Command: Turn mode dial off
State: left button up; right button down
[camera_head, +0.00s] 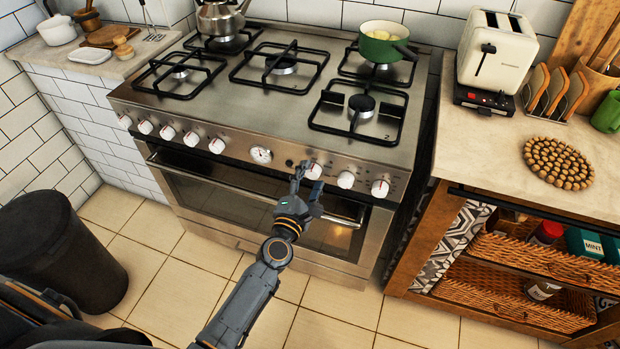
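The steel stove has a row of white dials along its slanted front panel. Right of the round gauge (261,155) are three dials: a left one (313,170), a middle one (346,180) and a right one (380,189). I cannot read which is the mode dial. My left gripper (307,176) is at the left one of these three, its fingers spread apart with the dial at their tips. I cannot tell whether they touch it. My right gripper is not in view.
The oven door handle (232,187) runs below the panel, close under my gripper. A green pot (385,45) and a kettle (220,20) stand on the burners. A wooden counter with a toaster (495,55) is to the right. A black bin (60,250) stands at left.

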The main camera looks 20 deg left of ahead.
pick_arm(q)
jog(key=s, duration=1.2)
jog(key=shift+a, duration=0.2)
